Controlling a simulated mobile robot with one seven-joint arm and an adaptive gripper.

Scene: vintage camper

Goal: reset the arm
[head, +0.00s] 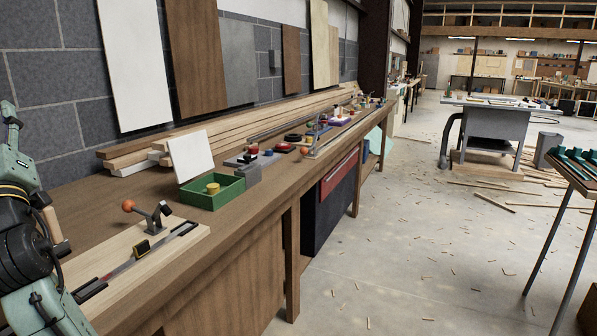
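Parts of my own arm, pale green links with dark joints and a cable, stand at the left edge over the near end of the workbench (95,205). My gripper does not show in this view, so I cannot see its fingers or whether it holds anything. A light wooden board (185,232) lies on the bench beside my arm.
A green tray (212,199) with a yellow round piece (213,188) sits beyond the board. Long planks (230,121) lie along the wall, with small parts farther down the bench. The floor (400,260) to the right is open, with scattered wood scraps.

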